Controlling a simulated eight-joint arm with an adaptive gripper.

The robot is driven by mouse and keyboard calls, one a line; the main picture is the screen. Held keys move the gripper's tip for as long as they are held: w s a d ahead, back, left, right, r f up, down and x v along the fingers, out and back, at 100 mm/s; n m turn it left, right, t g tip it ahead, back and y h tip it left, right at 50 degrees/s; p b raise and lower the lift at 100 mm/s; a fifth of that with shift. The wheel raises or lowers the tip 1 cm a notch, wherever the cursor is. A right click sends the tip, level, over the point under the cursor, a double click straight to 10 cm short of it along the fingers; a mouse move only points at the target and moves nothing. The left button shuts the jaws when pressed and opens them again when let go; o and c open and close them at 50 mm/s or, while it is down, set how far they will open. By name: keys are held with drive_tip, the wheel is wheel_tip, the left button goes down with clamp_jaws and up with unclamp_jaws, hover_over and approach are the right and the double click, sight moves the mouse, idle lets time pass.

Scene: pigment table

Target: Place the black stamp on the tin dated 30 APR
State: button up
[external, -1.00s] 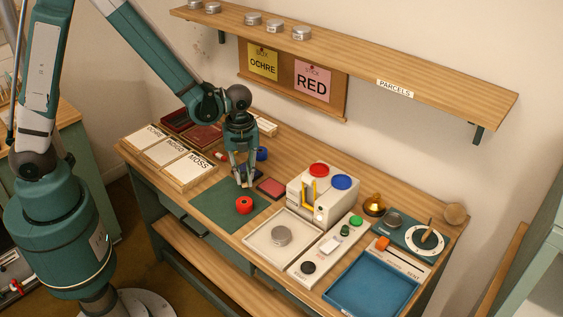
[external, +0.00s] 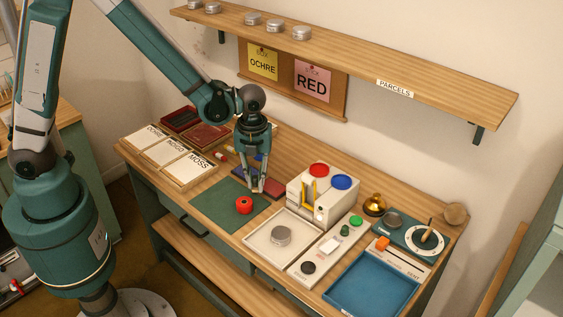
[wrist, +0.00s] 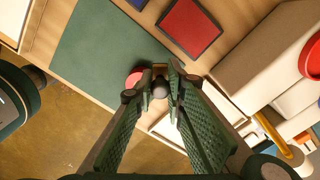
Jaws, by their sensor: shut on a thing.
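My gripper (external: 257,189) is over the back right part of the green mat (external: 215,206), above a red stamp or round red object (external: 244,205). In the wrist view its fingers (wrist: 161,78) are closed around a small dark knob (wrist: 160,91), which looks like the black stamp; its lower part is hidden. Several tins (external: 274,26) stand on the wall shelf. No date can be read on any tin.
A red ink pad (wrist: 189,27) lies just behind the gripper, with a blue one beside it. The white machine (external: 321,199) with red and blue tops stands to the right. A blue tray (external: 371,289) lies at the front right. Labelled boxes (external: 187,162) stand at left.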

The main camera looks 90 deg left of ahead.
drive_tip(key=w+d+r+m+p, duration=0.1)
drive_tip(key=w+d+r+m, duration=0.2)
drive_tip(key=d, duration=0.5)
drive_tip(key=w+d+r+m+p, duration=0.1)
drive_tip(key=w+d+r+m, duration=0.3)
drive_tip(key=d, duration=0.5)
drive_tip(key=shift+w+r+m, duration=0.2)
drive_tip(key=shift+r+m, duration=0.2)
hover_over(281, 232)
drive_tip(key=shift+f, duration=3.15)
drive_tip(key=shift+f+b, duration=0.35)
drive_tip(key=shift+f, duration=1.5)
drive_tip(key=shift+f, duration=0.15)
drive_tip(key=o, duration=0.8)
drive_tip(key=shift+c, duration=0.2)
